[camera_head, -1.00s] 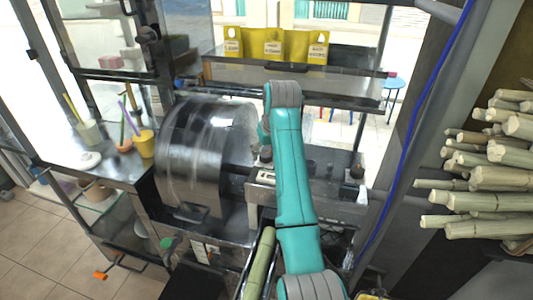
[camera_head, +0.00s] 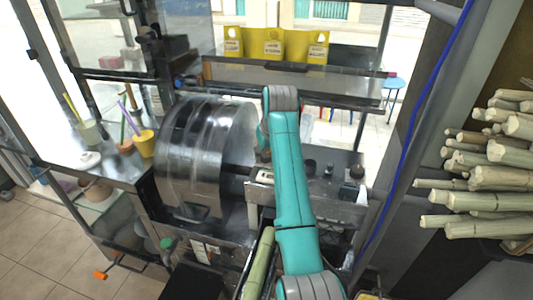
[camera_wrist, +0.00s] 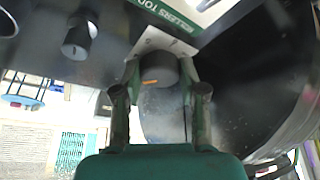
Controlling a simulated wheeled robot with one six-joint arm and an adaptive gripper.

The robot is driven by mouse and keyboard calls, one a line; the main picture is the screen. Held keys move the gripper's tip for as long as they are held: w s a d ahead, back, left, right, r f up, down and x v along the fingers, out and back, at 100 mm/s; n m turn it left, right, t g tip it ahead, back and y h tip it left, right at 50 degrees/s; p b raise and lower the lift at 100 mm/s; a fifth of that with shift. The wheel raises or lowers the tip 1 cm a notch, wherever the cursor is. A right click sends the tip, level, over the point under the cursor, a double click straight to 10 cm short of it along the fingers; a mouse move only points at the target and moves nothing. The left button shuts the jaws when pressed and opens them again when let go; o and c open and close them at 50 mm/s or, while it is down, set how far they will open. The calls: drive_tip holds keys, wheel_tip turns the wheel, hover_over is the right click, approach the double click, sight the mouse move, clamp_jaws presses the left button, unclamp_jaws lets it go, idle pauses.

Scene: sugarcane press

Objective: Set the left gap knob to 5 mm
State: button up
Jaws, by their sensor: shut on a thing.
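The left gap knob (camera_wrist: 158,70) is a dark round knob with an orange mark, on a light plate in the wrist view. My gripper (camera_wrist: 159,92) has one finger on each side of it and is shut on it. Lettering reading "ROLLERS TO…" (camera_wrist: 172,14) shows on a label beside the plate. A second dark knob (camera_wrist: 79,40) stands apart at the upper left of the wrist view. In the head view my gripper (camera_head: 264,152) is at the left end of the press top, partly behind my teal arm. The left knob's setting cannot be read.
A large metal drum (camera_head: 205,150) stands close to the left of my gripper. A dark knob (camera_head: 357,171) stands at the right of the press top. A green cane (camera_head: 259,264) lies in front. Stacked canes (camera_head: 490,180) are at the right. Yellow holders (camera_head: 275,45) stand behind.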

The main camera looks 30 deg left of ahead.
drive_tip(key=m, duration=0.2)
drive_tip(key=m+t+h, duration=0.1)
drive_tip(key=m, duration=0.1)
drive_tip(key=shift+s+a+m, duration=0.15)
drive_tip(key=shift+a+m, duration=0.05)
drive_tip(key=shift+m, duration=0.2)
drive_tip(key=m+h, duration=0.1)
drive_tip(key=m, duration=0.2)
drive_tip(key=shift+m+t+h, duration=0.3)
drive_tip(key=shift+t, duration=0.1)
drive_tip(key=m+h, duration=0.1)
drive_tip(key=m, duration=0.2)
drive_tip(key=shift+a+m, duration=0.15)
drive_tip(key=shift+m, duration=0.15)
drive_tip(key=shift+a+m+g+h, duration=0.15)
drive_tip(key=shift+m+h, duration=0.3)
drive_tip(key=shift+m, duration=0.5)
drive_tip(key=shift+d+m+g+h, duration=0.15)
drive_tip(key=shift+m+h, duration=0.3)
drive_tip(key=shift+m, duration=0.5)
drive_tip(key=shift+a, duration=0.1)
drive_tip(key=o, duration=1.1)
drive_tip(key=shift+o, duration=0.2)
